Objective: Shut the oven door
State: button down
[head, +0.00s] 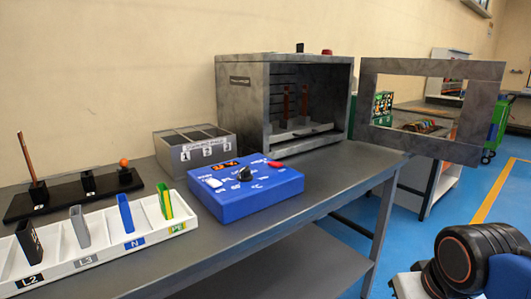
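The oven (243,105) is a grey metal box on the bench, towards the back. Its front is open, and wire racks and two upright brown bars (304,103) show inside. The oven door (432,68) is a grey frame with a see-through window. It stands swung wide open to the right of the oven, jutting out past the bench's right end. Part of my arm shows at the bottom right, well below the door and apart from it. My gripper is not in view.
A blue control box (247,196) with a black knob sits in front of the oven. A grey numbered bin (196,155), a black stand (65,199) and a white sorting tray (105,254) occupy the bench's left.

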aim_at(480, 98)
jog(key=i+l+z, duration=0.4)
jog(key=l, duration=0.25)
jog(key=i+l+z, duration=1.25)
jog(key=i, duration=0.15)
jog(key=i+u, duration=0.35)
jog(key=i, duration=0.2)
jog(key=i+l+u, duration=0.35)
jog(key=i, duration=0.2)
jog(key=i+u, duration=0.2)
jog(key=u, duration=0.25)
jog(key=i+l+u, duration=0.1)
jog(key=u, duration=0.35)
jog(key=i+l+u, duration=0.2)
jog(key=u, duration=0.3)
jog(key=i+l+u, duration=0.15)
jog(key=u, duration=0.3)
jog(key=i+l+u, duration=0.15)
jog(key=u, duration=0.3)
jog(key=i+l+u, duration=0.3)
jog(key=u, duration=0.15)
jog(key=i+l+u, duration=0.15)
jog(key=l+u, duration=0.3)
jog(key=i+l+u, duration=0.1)
jog(key=l+u, duration=0.15)
jog(key=u, duration=0.2)
jog(key=k+l, duration=0.5)
jog(key=k, duration=0.15)
jog(key=j+z, duration=0.05)
